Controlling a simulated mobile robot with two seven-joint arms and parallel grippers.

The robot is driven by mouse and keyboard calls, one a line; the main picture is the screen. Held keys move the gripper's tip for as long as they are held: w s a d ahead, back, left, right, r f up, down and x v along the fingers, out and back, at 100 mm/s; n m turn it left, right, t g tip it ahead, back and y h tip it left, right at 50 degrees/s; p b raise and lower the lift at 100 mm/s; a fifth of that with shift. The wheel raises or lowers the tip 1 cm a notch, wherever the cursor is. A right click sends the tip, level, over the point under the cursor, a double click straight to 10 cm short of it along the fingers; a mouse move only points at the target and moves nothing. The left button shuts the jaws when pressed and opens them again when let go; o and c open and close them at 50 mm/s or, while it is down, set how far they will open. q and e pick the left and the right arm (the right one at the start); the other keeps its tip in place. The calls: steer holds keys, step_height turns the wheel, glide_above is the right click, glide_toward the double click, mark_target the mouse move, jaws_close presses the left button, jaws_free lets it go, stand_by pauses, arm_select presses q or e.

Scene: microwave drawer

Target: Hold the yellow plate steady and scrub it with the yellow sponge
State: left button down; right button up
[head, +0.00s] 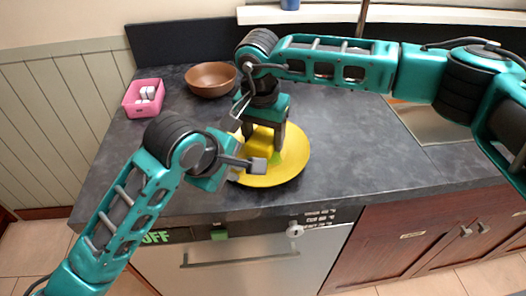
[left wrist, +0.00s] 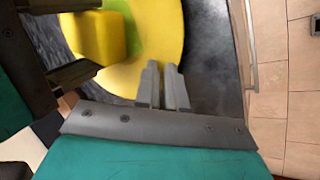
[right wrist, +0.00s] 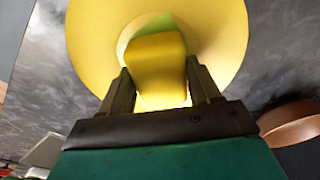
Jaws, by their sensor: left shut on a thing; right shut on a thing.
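The yellow plate (head: 295,162) with a green patch near its middle lies on the dark counter near the front edge. It also shows in the left wrist view (left wrist: 158,45) and the right wrist view (right wrist: 225,28). My left gripper (left wrist: 164,85) is shut on the plate's rim at the near left side; its fingers are close together. My right gripper (right wrist: 160,85) is above the plate, shut on the yellow sponge (right wrist: 157,58), one finger on each side. In the head view the sponge (head: 262,142) is against the plate's inside, partly covering the green patch.
A brown bowl (head: 211,82) and a pink tray (head: 143,99) with white items stand at the back left of the counter. A sink (head: 425,125) is at the right. The counter (head: 350,160) right of the plate is clear. A dishwasher front (head: 240,262) is below.

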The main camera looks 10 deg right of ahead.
arm_select(q)
steer(key=shift+f, duration=0.15)
arm_select(e)
steer(key=shift+s+a+r, duration=0.1)
steer(key=shift+s+a, duration=0.35)
steer(key=shift+s, duration=0.3)
steer(key=shift+w+d, duration=0.45)
steer(key=shift+w, duration=0.25)
steer(key=shift+s+a, duration=0.4)
steer(key=shift+s, duration=0.3)
steer(key=shift+w+d, duration=0.35)
steer(key=shift+w, duration=0.25)
steer(key=shift+w+d, duration=0.1)
steer(key=shift+w, duration=0.05)
steer(key=shift+s+a, duration=0.45)
steer(key=shift+s, duration=0.3)
steer(key=shift+w+d, duration=0.4)
steer(key=shift+w, duration=0.3)
steer(key=shift+s+a, duration=0.4)
steer(key=shift+s, duration=0.3)
steer(key=shift+w+d, duration=0.35)
steer(key=shift+w, duration=0.25)
steer(key=shift+w+d, duration=0.1)
steer(key=shift+w, duration=0.1)
steer(key=shift+s+a, duration=0.45)
steer(key=shift+s, duration=0.35)
steer(key=shift+w+d, duration=0.4)
steer(key=shift+w, duration=0.3)
steer(key=shift+w+d, duration=0.1)
